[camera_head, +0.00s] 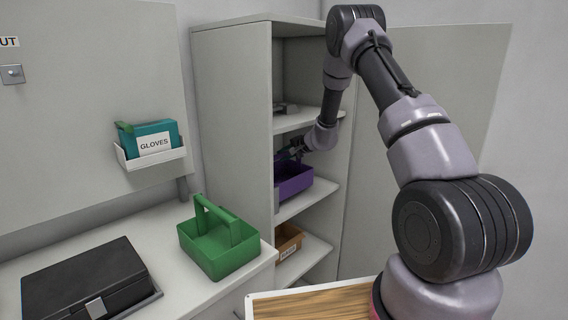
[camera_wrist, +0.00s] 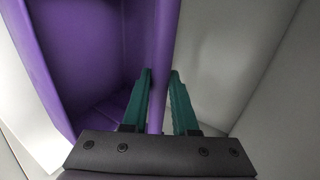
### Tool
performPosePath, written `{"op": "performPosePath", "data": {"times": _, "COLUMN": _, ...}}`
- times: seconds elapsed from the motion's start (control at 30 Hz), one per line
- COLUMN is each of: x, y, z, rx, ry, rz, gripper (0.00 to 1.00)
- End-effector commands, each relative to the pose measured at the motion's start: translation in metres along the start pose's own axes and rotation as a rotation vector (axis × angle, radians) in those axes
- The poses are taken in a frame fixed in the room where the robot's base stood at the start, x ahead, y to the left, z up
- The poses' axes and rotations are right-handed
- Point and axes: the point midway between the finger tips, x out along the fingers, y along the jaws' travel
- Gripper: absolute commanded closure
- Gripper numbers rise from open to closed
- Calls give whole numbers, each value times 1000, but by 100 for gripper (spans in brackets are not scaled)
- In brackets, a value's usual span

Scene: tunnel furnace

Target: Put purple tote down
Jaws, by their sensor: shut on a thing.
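The purple tote (camera_head: 293,184) is inside the open cabinet, at the level of the middle shelf (camera_head: 309,202) in the head view. I cannot tell whether its base touches that shelf. My gripper (camera_head: 291,155) reaches into the cabinet at the tote's upper edge, partly hidden by the wrist. In the wrist view the two green fingers (camera_wrist: 160,92) are on either side of a wall of the purple tote (camera_wrist: 92,60), shut on it. The inside of the tote that shows looks empty.
A dark object (camera_head: 288,108) lies on the upper shelf (camera_head: 300,121). A brown bin (camera_head: 287,238) stands on the lower shelf (camera_head: 303,262). A green caddy (camera_head: 218,242) and a black case (camera_head: 88,283) are on the counter at left. The cabinet's side wall (camera_head: 232,110) borders the shelves.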

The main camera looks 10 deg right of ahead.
Motion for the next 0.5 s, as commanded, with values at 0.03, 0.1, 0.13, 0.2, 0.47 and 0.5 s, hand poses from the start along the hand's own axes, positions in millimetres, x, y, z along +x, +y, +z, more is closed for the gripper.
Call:
{"op": "performPosePath", "data": {"times": 0.03, "x": 2, "y": 5, "z": -1, "rx": 2, "ry": 1, "rz": 2, "gripper": 100}}
{"op": "performPosePath", "data": {"times": 0.1, "x": 6, "y": 11, "z": -1, "rx": 3, "ry": 1, "rz": 2, "gripper": 100}}
{"op": "performPosePath", "data": {"times": 0.13, "x": 7, "y": 14, "z": -1, "rx": 3, "ry": 1, "rz": 2, "gripper": 100}}
{"op": "performPosePath", "data": {"times": 0.2, "x": 11, "y": 20, "z": 0, "rx": 1, "ry": 0, "rz": 2, "gripper": 100}}
{"op": "performPosePath", "data": {"times": 0.47, "x": 15, "y": 26, "z": -1, "rx": 0, "ry": 1, "rz": -1, "gripper": 100}}
{"op": "performPosePath", "data": {"times": 0.5, "x": 15, "y": 26, "z": -1, "rx": 0, "ry": 1, "rz": -1, "gripper": 100}}
